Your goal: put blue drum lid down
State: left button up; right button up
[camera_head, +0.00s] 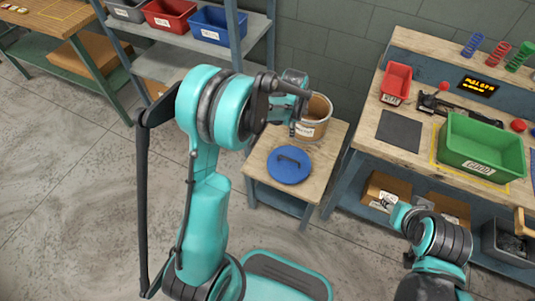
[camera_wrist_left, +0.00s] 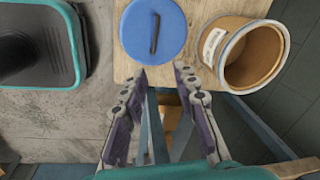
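The blue drum lid (camera_head: 282,173) lies flat, dark handle up, on a small wooden-topped stand (camera_head: 322,150). In the left wrist view the lid (camera_wrist_left: 137,35) is just beyond my fingertips. The open cardboard drum (camera_head: 313,129) stands behind the lid on the same stand, its mouth uncovered; it also shows in the left wrist view (camera_wrist_left: 218,50). My left gripper (camera_head: 292,130) is beside the drum in the head view. In the left wrist view its fingers (camera_wrist_left: 162,76) are spread with nothing between them. Part of my right arm shows at lower right, but its gripper does not.
A workbench (camera_head: 420,150) to the right holds a green bin (camera_head: 480,139), a red bin (camera_head: 396,80) and coloured springs. A shelf (camera_head: 170,68) with bins stands behind on the left. The floor at left is clear.

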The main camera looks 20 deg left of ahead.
pick_arm(q)
jog(key=s+r+n+t, duration=0.2)
jog(key=s+r+n, duration=0.4)
jog(key=s+r, duration=0.55)
jog(key=s+r+n+t, duration=0.3)
jog(key=s+n, duration=0.5)
jog(key=s, duration=0.4)
jog(key=shift+s+r, duration=0.35)
jog(key=shift+r, duration=0.05)
